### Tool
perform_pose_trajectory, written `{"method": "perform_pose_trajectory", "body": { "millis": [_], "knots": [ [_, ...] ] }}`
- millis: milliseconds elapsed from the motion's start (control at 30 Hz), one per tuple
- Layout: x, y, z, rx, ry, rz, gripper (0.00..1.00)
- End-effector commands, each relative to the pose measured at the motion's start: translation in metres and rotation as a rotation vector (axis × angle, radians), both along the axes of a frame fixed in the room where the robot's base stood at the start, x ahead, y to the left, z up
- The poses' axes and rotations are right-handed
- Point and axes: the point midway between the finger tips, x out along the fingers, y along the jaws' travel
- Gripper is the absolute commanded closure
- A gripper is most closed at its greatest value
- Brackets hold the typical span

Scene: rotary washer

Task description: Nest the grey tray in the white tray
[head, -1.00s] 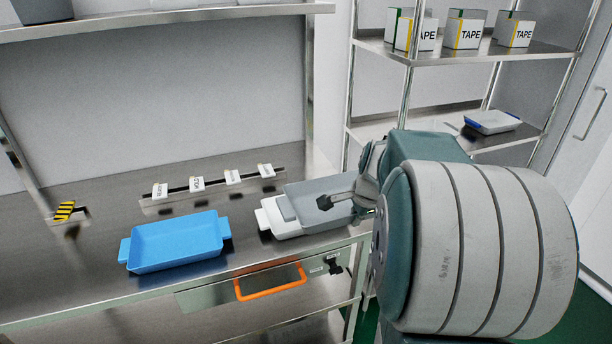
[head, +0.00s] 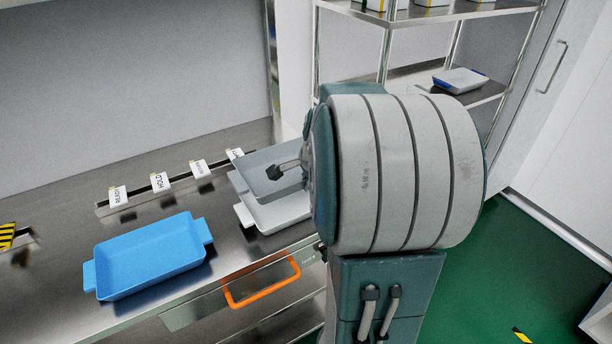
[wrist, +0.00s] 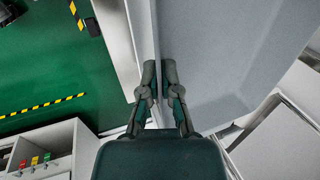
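The grey tray (head: 257,168) is held by its near right wall in my gripper (head: 283,171). It is tilted and sits over the back part of the white tray in the head view. The white tray (head: 284,210) rests on the steel bench, with its left handle and front part showing. In the wrist view my gripper (wrist: 160,85) has its two fingers closed on the rim of the grey tray (wrist: 215,50). Whether the two trays touch is not clear. My arm hides the right end of both.
A blue tray (head: 150,257) lies on the bench to the left. A rail with several white labels (head: 160,183) runs behind it. An orange handle (head: 262,284) sticks out at the bench front.

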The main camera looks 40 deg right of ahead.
Motion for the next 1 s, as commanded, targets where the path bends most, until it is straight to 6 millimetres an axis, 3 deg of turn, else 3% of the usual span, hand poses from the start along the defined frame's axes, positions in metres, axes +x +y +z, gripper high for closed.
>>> {"method": "perform_pose_trajectory", "body": {
  "millis": [1000],
  "knots": [
    [0.0, 0.0, -0.077, 0.0, 0.0, 0.0, 1.0]
  ]
}}
